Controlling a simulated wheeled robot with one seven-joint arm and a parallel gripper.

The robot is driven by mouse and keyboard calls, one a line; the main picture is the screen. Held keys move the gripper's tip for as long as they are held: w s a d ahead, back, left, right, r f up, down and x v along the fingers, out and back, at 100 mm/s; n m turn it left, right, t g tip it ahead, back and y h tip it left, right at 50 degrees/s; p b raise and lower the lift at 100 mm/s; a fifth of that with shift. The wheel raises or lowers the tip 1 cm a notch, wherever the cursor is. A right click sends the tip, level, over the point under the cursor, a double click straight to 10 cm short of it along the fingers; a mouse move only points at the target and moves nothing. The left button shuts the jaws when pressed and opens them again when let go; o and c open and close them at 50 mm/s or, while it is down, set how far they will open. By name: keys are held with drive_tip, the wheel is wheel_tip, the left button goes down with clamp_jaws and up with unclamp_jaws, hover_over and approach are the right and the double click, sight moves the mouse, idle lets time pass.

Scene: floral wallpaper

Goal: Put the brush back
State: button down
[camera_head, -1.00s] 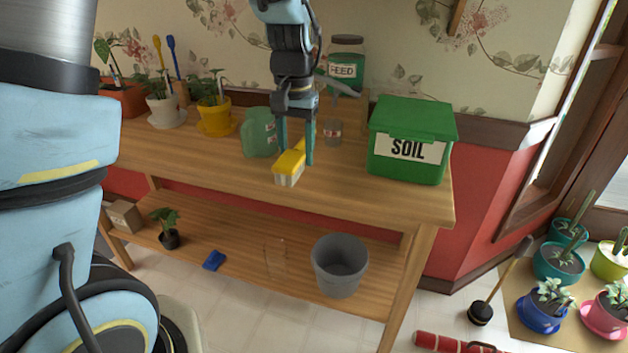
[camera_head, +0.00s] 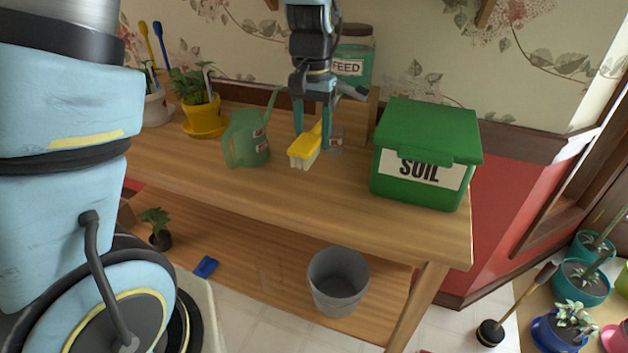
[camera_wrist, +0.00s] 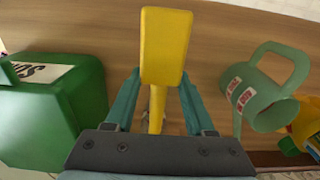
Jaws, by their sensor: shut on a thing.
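The yellow brush (camera_head: 304,147) with pale bristles hangs from my gripper (camera_head: 311,143), over the wooden table (camera_head: 240,190) between the green watering can and the green SOIL bin. My gripper is shut on the brush. In the wrist view the yellow brush (camera_wrist: 165,45) shows its broad back, with its handle running between the two teal fingers (camera_wrist: 157,95). I cannot tell whether the bristles touch the tabletop.
The green watering can (camera_head: 246,139) stands close left and the SOIL bin (camera_head: 426,152) to the right. A clear jar (camera_head: 336,138) and the FEED jar (camera_head: 354,58) stand behind. A grey bucket (camera_head: 338,281) and a blue item (camera_head: 205,267) sit on the lower shelf. The table front is clear.

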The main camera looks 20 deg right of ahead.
sight(313, 186)
wheel_tip(313, 186, down, 10)
drive_tip(key=shift+r+p, duration=0.25)
drive_tip(key=shift+p, duration=0.55)
drive_tip(key=shift+f, duration=0.2)
drive_tip(key=shift+c, duration=1.3)
unclamp_jaws()
drive_tip(key=shift+r, duration=0.1)
wheel_tip(313, 186, up, 12)
drive_tip(key=shift+r+b, duration=0.1)
drive_tip(key=shift+b, duration=0.65)
drive_tip(key=s+a+f+n+t, duration=0.1)
drive_tip(key=a+n, duration=0.6)
drive_tip(key=a, duration=2.1)
drive_tip(key=shift+s+f+t, duration=0.2)
drive_tip(key=shift+f+t, duration=0.1)
drive_tip(key=shift+f, duration=0.55)
